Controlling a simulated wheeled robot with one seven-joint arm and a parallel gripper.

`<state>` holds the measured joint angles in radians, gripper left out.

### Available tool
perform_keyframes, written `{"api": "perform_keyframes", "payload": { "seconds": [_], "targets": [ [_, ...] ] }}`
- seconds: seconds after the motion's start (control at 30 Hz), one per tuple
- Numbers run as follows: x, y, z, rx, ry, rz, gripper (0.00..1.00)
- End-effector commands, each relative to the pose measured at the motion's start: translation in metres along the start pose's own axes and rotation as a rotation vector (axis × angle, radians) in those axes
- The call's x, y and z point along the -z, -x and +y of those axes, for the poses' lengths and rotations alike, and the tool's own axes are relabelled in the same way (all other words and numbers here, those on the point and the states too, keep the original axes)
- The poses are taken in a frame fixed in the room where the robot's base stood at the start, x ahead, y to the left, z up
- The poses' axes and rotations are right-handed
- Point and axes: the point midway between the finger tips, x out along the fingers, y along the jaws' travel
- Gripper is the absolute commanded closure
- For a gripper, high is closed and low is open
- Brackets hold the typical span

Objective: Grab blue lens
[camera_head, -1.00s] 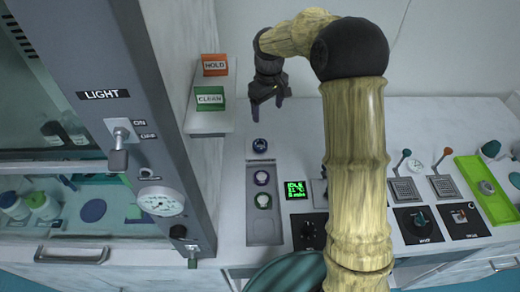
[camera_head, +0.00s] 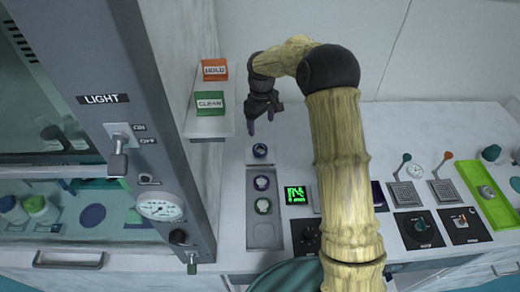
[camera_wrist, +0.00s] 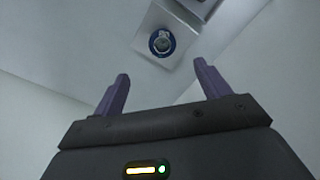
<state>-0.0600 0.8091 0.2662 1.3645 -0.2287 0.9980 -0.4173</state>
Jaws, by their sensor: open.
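The blue lens (camera_head: 260,151) is a small round piece with a blue rim at the far end of a grey tray on the table. In the wrist view the blue lens (camera_wrist: 162,42) lies on a pale square, beyond my fingertips and between their lines. My gripper (camera_head: 261,122) hangs above and just behind the lens, fingers down, apart from it. In the wrist view my gripper (camera_wrist: 160,80) shows two purple fingers spread wide with nothing between them.
A purple-rimmed lens (camera_head: 262,183) and a green-rimmed lens (camera_head: 263,205) sit in the grey tray (camera_head: 263,232) in front of the blue one. A shelf with HOLD (camera_head: 215,69) and CLEAN (camera_head: 210,103) signs stands left of my gripper. A lit display (camera_head: 297,195) is right of the tray.

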Motion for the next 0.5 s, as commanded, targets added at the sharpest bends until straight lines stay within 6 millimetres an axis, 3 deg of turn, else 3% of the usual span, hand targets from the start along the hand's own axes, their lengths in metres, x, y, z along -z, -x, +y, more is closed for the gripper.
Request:
{"api": "perform_keyframes", "payload": {
  "seconds": [0.3, 0.5],
  "targets": [
    [0.000, -0.055, -0.001, 0.002, 0.000, -0.003, 0.24],
    [0.000, -0.068, -0.001, 0.000, 0.000, 0.000, 0.24]
  ]
}}
